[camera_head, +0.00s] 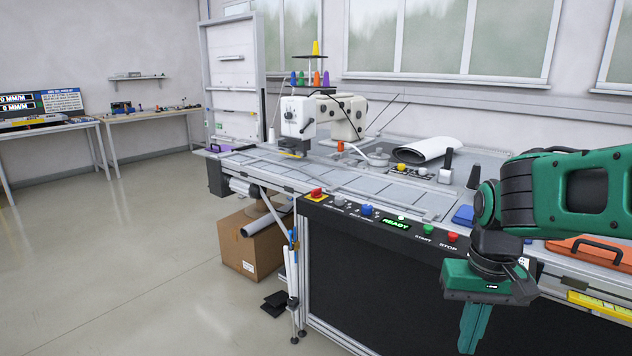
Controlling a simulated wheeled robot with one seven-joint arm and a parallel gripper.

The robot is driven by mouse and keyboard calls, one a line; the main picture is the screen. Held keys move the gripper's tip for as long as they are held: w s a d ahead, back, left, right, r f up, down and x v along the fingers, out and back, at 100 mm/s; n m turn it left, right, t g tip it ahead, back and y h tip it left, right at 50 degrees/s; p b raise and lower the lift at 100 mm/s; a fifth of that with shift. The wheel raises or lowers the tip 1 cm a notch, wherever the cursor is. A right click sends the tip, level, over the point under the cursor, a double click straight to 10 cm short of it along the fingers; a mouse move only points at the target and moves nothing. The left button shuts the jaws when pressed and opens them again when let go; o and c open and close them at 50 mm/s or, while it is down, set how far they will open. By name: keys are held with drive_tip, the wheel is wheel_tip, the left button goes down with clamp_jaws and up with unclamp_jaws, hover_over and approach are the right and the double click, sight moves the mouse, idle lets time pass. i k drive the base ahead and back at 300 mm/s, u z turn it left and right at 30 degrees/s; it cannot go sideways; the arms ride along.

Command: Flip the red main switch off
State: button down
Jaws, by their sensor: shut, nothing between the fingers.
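The red main switch (316,194) sits on a yellow plate at the left end of the black control panel on the table's front edge. I cannot tell its on or off position at this size. My gripper (468,346) is at the lower right, in front of the panel, pointing down with its green fingers together and empty. It is well to the right of the switch, below its height in the picture, and touches nothing that I can see. A lit green display (396,225) on the panel reads READY.
The panel also carries a grey knob (340,200), a blue button (366,210), a green button (428,229) and a red stop button (452,237). An embroidery machine (298,116) stands on the table (375,190). A cardboard box (250,245) is under it. The floor at left is clear.

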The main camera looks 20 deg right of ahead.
sight(315, 192)
drive_tip(key=z, duration=0.3)
drive_tip(key=i, duration=0.75)
drive_tip(key=z, duration=0.4)
